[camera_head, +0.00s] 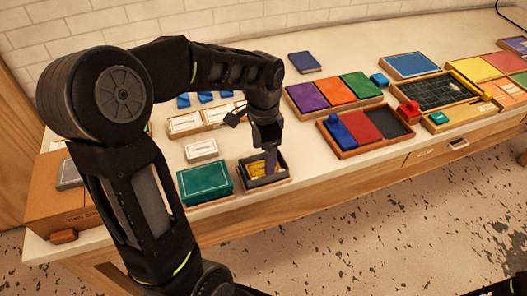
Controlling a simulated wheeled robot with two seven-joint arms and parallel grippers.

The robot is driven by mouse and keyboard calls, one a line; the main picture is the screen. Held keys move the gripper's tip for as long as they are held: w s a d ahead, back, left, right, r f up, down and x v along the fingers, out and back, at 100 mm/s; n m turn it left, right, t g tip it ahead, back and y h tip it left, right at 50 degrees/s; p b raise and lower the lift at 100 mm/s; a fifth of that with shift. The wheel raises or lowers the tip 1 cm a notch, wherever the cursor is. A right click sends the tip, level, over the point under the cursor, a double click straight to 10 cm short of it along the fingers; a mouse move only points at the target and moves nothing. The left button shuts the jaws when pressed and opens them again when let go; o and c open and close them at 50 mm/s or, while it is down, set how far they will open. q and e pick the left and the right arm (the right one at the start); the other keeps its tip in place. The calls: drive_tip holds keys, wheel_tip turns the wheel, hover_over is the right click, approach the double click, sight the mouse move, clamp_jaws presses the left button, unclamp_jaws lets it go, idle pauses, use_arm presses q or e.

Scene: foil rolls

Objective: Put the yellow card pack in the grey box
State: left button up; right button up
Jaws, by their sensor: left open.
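The grey box (271,182) is a small open dark-grey tray on a wooden base near the table's front edge. The yellow card pack (256,170) lies inside it, partly hidden by my gripper. My left gripper (270,168) points down over the box, its fingers at the right part of the pack. It is open. I cannot tell whether a finger touches the pack. My right gripper is not in view.
A green box (204,183) stands just left of the grey box, with a small white card box (201,150) behind it. A wooden tray (366,131) with blue, red and dark compartments lies to the right. Bare white tabletop lies between it and the grey box.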

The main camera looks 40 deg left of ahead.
use_arm(q)
wheel_tip(320, 180, up, 8)
drive_tip(key=shift+b, duration=0.4)
drive_tip(key=shift+f, duration=0.15)
idle(0.9)
